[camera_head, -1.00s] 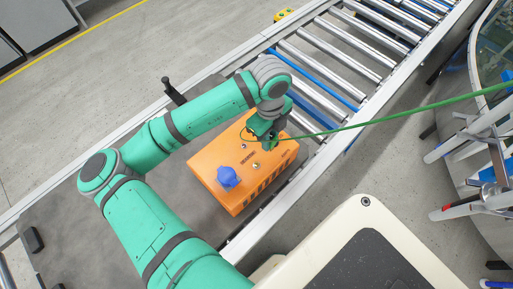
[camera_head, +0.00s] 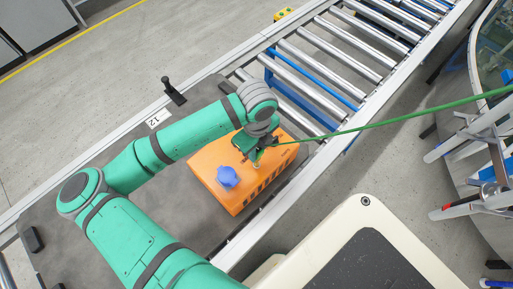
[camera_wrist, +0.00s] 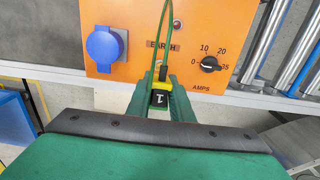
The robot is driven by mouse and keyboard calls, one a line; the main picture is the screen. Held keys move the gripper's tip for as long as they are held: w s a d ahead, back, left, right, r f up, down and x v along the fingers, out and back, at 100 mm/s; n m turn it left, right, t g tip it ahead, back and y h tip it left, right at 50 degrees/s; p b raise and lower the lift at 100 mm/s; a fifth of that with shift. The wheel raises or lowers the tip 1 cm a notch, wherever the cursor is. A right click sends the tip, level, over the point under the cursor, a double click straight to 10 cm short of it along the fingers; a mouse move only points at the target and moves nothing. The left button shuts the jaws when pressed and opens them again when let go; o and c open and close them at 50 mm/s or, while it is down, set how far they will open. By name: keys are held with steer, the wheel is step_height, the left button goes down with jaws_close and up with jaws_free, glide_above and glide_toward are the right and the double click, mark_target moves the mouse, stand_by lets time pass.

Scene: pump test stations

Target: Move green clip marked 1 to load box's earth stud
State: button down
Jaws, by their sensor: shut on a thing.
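The green clip marked 1 (camera_wrist: 160,98) is in my gripper (camera_wrist: 160,88), which is shut on it. A black label with a white 1 faces the wrist camera, and a green cable (camera_wrist: 173,30) runs up from the clip. My gripper (camera_head: 254,155) is over the box in the head view. In the wrist view the clip is just below the EARTH label (camera_wrist: 161,44) on the box face.
A blue socket cover (camera_wrist: 103,46) stands left of the EARTH label, and a black AMPS knob (camera_wrist: 209,64) is to its right. The green cable (camera_head: 410,112) stretches right across the roller conveyor (camera_head: 320,70). A black lever (camera_head: 173,92) stands at the bench's far edge.

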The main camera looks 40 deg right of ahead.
steer(key=shift+f, duration=2.05)
steer(key=shift+w, duration=0.1)
steer(key=shift+d, duration=0.15)
steer(key=shift+w+a, duration=0.2)
steer(key=shift+s, duration=0.1)
stand_by(0.3)
steer(key=shift+s+d, duration=0.15)
steer(key=shift+s, duration=0.05)
steer(key=shift+w+f, duration=0.1)
steer(key=shift+f, duration=0.3)
stand_by(0.4)
steer(key=c, duration=1.5)
jaws_free()
